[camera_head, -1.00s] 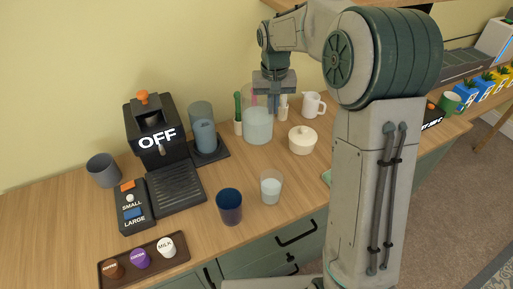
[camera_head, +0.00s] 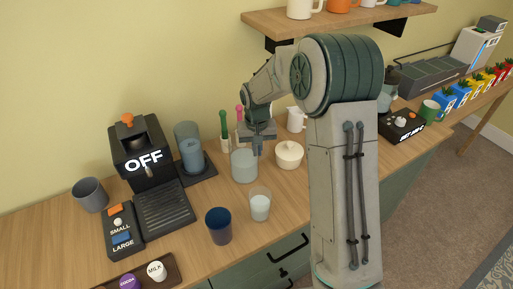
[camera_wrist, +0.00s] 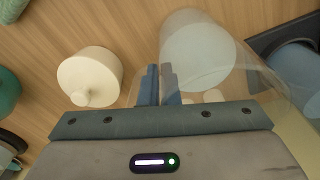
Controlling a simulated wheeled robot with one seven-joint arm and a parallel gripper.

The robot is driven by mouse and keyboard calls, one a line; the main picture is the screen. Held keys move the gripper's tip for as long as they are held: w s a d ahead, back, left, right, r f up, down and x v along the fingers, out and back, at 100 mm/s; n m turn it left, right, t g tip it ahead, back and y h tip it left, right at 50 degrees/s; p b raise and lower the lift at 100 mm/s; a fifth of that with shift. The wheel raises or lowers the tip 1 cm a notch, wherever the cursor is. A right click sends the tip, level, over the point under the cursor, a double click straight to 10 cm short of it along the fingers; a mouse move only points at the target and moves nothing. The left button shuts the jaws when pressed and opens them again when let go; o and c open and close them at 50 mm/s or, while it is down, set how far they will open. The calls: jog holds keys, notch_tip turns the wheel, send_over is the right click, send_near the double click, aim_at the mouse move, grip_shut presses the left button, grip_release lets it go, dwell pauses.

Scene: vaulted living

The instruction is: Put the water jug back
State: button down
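The water jug (camera_head: 244,166) is a clear cylinder with pale water in it, upright over the wooden counter, left of the white lidded pot. Whether its base touches the counter is hard to tell. My gripper (camera_head: 257,150) is at the jug's right side, near its upper part. In the wrist view, the fingers (camera_wrist: 160,82) are nearly together at the edge of the jug (camera_wrist: 200,60), shut on its side. The exact part held, handle or wall, is hidden between the fingers.
The white lidded pot (camera_head: 289,156) stands close right of the jug. A clear glass (camera_head: 260,205) and dark blue cup (camera_head: 218,227) stand in front. Left is the coffee machine (camera_head: 150,170) with a blue container (camera_head: 192,156). A white mug (camera_head: 297,119) and utensils are behind.

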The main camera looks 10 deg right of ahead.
jog(key=shift+r, duration=0.1)
jog(key=shift+f, duration=0.2)
jog(key=c, duration=1.7)
grip_release()
jog(key=shift+r, duration=0.1)
jog(key=r, duration=1.1)
jog(key=shift+s+a+r+b, duration=0.1)
jog(key=shift+s+r+b, duration=0.25)
jog(key=shift+r+b, duration=0.05)
jog(key=s+d, duration=0.2)
jog(key=s, duration=0.7)
jog(key=s+d+r+t, duration=0.1)
jog(key=s+d, duration=0.1)
jog(key=s, duration=0.7)
jog(key=s+d+t, duration=0.1)
jog(key=s+d, duration=0.2)
jog(key=s, duration=0.6)
jog(key=shift+s+r, duration=0.15)
jog(key=shift+s, duration=0.1)
